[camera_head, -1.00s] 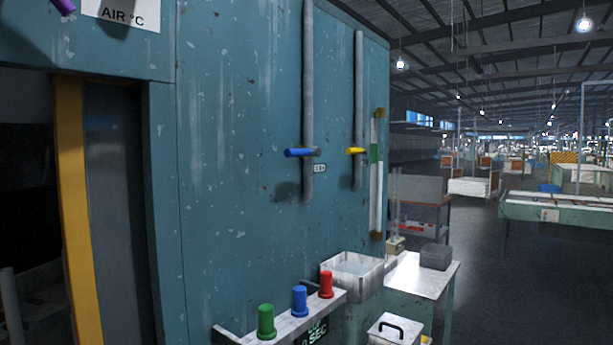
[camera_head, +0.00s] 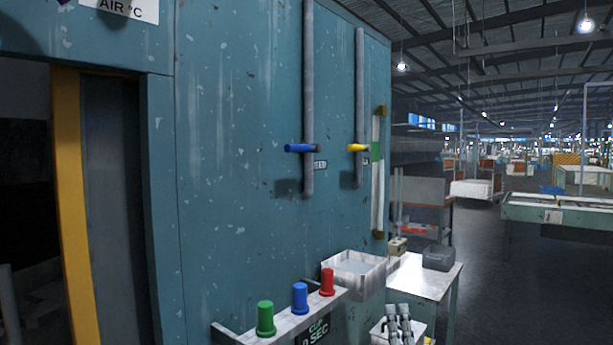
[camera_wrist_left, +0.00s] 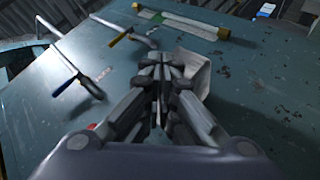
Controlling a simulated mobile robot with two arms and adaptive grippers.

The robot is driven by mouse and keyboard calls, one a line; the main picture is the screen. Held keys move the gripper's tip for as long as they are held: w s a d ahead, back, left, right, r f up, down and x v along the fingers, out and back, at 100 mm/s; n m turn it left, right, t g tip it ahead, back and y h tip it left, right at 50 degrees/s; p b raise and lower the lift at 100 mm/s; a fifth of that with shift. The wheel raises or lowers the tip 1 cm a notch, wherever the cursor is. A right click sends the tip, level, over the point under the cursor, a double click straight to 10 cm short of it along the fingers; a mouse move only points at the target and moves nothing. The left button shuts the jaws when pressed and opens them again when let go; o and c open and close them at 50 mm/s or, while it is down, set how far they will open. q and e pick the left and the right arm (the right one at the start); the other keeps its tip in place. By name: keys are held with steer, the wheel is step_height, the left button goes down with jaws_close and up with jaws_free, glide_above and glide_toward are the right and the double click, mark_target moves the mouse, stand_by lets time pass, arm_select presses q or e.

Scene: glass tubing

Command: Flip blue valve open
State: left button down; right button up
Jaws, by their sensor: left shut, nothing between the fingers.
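The blue valve (camera_head: 301,148) is a horizontal blue lever on a grey vertical pipe on the teal wall. In the left wrist view, its blue handle (camera_wrist_left: 66,86) shows at the left, apart from the fingers. My left gripper (camera_head: 397,310) is low in the head view, below and to the right of the valve. In the left wrist view, the gripper (camera_wrist_left: 165,68) has its fingers together and empty. My right gripper is not in view.
A yellow valve (camera_head: 357,147) sits on the parallel pipe to the right. Below, a shelf carries green (camera_head: 265,319), blue (camera_head: 300,298) and red (camera_head: 327,282) knobs. A white basin (camera_head: 353,268) and a table (camera_head: 420,280) stand to the right. The wall around the blue valve is mostly bare.

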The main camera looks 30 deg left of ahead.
mark_target(301, 148)
arm_select(q)
steer(key=s+a+r+n+g+y, duration=0.3)
steer(key=s+r+n+g+y, duration=0.2)
steer(key=r+n+g, duration=0.5)
steer(key=s+a+r+n+g+y, duration=0.4)
steer(key=r+n+g, duration=0.6)
steer(key=n, duration=0.7)
steer(key=s+r+y, duration=0.1)
steer(key=s, duration=0.1)
steer(key=shift+s+r+g+y, duration=0.2)
steer(key=shift+s+g+y, duration=0.1)
steer(key=shift+g+y, duration=0.1)
steer(key=d+r+p+x, duration=0.1)
steer(key=r+p+x, duration=0.1)
steer(key=p+x, duration=0.5)
steer(key=x, duration=0.5)
steer(key=shift+r+p, duration=0.4)
steer(key=shift+a, duration=0.1)
